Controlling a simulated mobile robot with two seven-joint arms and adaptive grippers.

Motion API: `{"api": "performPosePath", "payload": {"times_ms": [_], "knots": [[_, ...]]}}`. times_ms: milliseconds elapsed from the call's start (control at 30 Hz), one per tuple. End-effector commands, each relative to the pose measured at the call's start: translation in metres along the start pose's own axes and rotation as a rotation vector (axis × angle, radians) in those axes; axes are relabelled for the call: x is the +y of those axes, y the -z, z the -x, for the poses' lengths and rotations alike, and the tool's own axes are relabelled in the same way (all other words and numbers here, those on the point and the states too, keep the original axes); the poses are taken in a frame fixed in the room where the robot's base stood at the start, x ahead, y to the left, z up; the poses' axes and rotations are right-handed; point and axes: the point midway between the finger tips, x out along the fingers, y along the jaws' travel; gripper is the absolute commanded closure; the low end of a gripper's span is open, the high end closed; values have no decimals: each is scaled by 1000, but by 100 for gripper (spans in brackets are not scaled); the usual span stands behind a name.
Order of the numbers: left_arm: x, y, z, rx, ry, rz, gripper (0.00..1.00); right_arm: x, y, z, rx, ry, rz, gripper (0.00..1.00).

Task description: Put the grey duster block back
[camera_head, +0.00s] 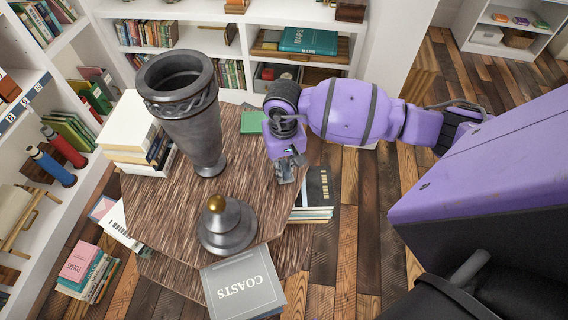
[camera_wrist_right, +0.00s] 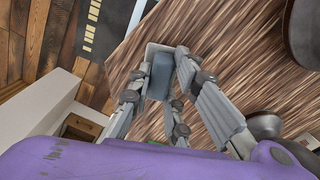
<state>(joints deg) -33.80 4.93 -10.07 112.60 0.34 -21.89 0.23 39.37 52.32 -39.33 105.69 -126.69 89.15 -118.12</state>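My right gripper (camera_head: 287,174) points down over the right side of the wooden table (camera_head: 240,150). In the right wrist view its fingers (camera_wrist_right: 166,70) close on both sides of a small blue-grey block, the grey duster block (camera_wrist_right: 160,78). The fingers cover parts of the block. In the head view the block cannot be made out clearly at the fingertips. I cannot tell whether the block touches the tabletop. My left gripper is in neither view.
A tall dark metal urn (camera_head: 190,120) stands open on the table, with its gold-knobbed lid (camera_head: 226,228) in front. A book stack (camera_head: 133,132), a green book (camera_head: 251,122) and a grey COASTS book (camera_head: 243,288) lie around the edges. Shelves (camera_head: 30,120) stand left and behind.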

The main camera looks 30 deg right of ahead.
Motion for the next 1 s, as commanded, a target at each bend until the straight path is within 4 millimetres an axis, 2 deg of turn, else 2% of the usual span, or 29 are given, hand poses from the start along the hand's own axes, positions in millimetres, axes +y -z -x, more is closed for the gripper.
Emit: {"api": "performPosePath", "payload": {"times_ms": [33,133,400,533,667,1000], "knots": [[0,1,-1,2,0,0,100,0,-1,-1,-2,0,0,75],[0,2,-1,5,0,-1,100,0,-1,-1,-2,0,0,64],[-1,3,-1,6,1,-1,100,0,0,0,-1,0,0,64],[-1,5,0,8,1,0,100,0,1,9,3,1,0,64],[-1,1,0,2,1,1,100,0,1,29,4,0,1,64],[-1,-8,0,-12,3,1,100,0,0,99,1,-1,2,64]]}}
